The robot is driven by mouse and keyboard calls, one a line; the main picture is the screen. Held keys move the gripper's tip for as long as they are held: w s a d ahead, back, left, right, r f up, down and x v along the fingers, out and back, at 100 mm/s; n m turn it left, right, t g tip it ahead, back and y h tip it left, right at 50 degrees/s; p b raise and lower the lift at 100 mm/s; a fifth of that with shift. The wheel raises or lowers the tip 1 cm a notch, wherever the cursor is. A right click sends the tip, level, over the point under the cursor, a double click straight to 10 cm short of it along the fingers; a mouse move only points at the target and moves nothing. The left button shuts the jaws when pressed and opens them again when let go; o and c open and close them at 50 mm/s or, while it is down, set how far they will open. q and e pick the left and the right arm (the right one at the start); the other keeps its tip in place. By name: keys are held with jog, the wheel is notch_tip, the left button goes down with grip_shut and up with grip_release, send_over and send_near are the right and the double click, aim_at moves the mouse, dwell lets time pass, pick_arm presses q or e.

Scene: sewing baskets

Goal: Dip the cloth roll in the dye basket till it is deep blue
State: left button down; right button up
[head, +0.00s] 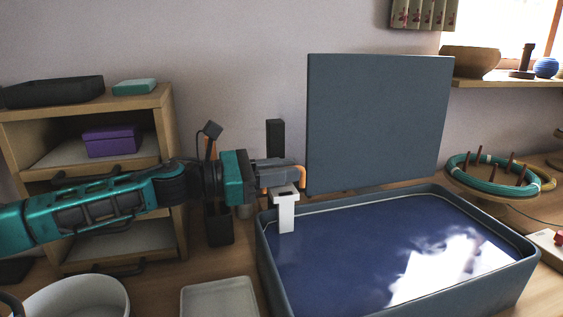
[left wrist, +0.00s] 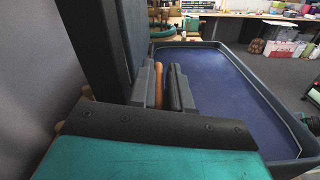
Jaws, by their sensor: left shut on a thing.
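The dye basket (head: 263,245) is a large blue-grey tub at the right, filled with dark blue liquid with a bright reflection; it also fills the right of the left wrist view (left wrist: 235,65). My left gripper (head: 288,176) is at its back left corner, shut on an orange-brown bar (left wrist: 158,85) that looks like a handle. A white piece (head: 287,213) hangs below the gripper, its lower end over the liquid. It may be the cloth roll; I cannot tell whether it touches the dye. My right gripper is out of view.
A tall blue-grey panel (head: 380,120) stands upright behind the dye basket, close to my left gripper. A wooden shelf (head: 160,100) with a purple box (head: 112,141) is at the left. A white bowl (head: 75,300) and a pale tray (head: 220,298) stand in front. A teal ring with pegs (head: 458,172) is at the right.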

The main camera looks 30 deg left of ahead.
pick_arm(q)
jog(key=shift+w+a+f, duration=0.1)
jog(key=shift+a+f, duration=0.05)
jog(key=shift+f, duration=0.35)
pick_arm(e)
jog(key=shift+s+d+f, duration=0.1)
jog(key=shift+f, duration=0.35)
pick_arm(q)
jog(key=c, duration=1.2)
grip_release()
jog(key=shift+o, duration=0.2)
jog(key=shift+r, duration=0.1)
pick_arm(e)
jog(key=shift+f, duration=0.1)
